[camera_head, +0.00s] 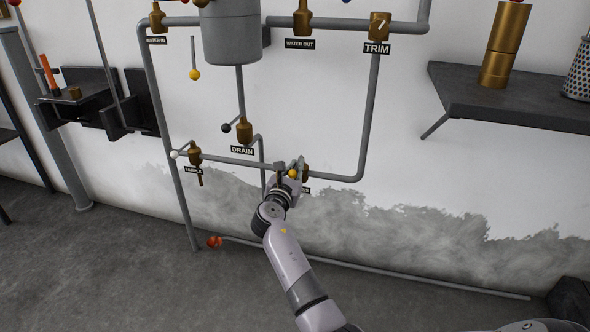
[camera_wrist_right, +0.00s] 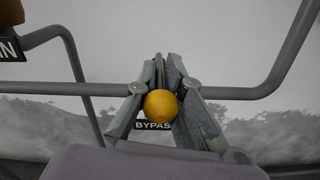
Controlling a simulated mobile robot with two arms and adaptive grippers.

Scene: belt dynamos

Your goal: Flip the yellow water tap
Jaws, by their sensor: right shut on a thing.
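The yellow water tap is a lever with a round yellow ball end (camera_head: 293,173), on a brass valve (camera_head: 305,171) low on the pipework. In the right wrist view the yellow ball (camera_wrist_right: 160,106) sits in front of the black BYPASS label, which it partly covers. My right gripper (camera_wrist_right: 168,65) has its fingers converging around the tap's lever, with the ball between them. It is shut on the tap. The head view shows this gripper (camera_head: 289,168) at the valve, hiding part of it and its label. My left gripper is not in view.
Grey pipes run along the wall around the tap. The DRAIN valve (camera_head: 244,131) with a black ball and the SAMPLE valve (camera_head: 195,155) with a white ball are to the left. A dark shelf (camera_head: 505,95) juts out at upper right. An orange-red object (camera_head: 215,241) lies near the floor.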

